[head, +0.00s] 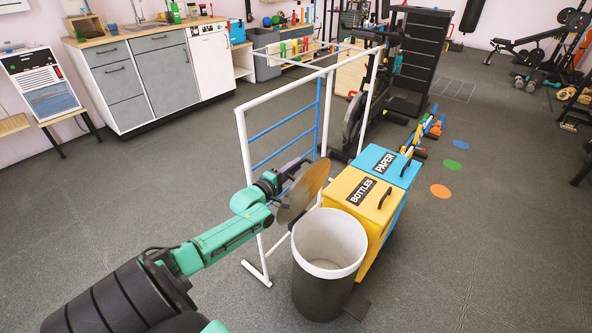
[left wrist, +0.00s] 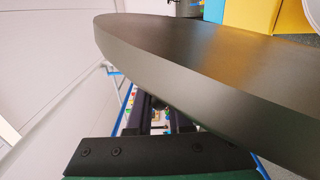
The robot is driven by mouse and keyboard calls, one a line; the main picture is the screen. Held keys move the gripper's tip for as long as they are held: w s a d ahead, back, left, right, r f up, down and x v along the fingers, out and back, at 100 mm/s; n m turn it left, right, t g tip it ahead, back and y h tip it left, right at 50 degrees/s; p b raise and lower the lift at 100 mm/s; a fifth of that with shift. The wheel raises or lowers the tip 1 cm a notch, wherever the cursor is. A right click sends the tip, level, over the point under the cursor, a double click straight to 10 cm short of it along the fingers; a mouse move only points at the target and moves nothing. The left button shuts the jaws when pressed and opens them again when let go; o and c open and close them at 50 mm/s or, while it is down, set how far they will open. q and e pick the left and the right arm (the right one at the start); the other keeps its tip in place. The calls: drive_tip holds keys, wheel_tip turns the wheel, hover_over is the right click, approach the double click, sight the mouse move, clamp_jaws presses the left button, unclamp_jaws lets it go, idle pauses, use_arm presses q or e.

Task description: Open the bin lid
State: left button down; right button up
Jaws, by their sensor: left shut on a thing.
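The bin (head: 312,283) is a dark round can with a white rim, and its top is open to a pale inside. Its lid (head: 303,196) is a round brown disc, tilted steeply at the back left of the rim. I cannot tell whether a hinge joins it to the bin. My left gripper (head: 283,180) is shut on the lid at its left side, and the lid hides part of the fingers. In the left wrist view the lid (left wrist: 200,55) fills much of the picture, with the dark fingers (left wrist: 160,118) below it. My right gripper is not in view.
A yellow bottles box (head: 362,222) and a blue paper box (head: 398,178) stand close at the bin's right. A white tube frame (head: 243,155) with blue bars stands behind the lid.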

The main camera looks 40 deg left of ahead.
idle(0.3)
use_arm(q)
drive_tip(key=c, duration=1)
unclamp_jaws()
drive_tip(key=shift+o, duration=0.8)
drive_tip(key=shift+w, duration=0.1)
drive_tip(key=shift+s, duration=0.55)
drive_tip(key=s+p, duration=0.3)
drive_tip(key=s, duration=1)
drive_tip(key=shift+s+d, duration=0.2)
drive_tip(key=shift+s, duration=0.05)
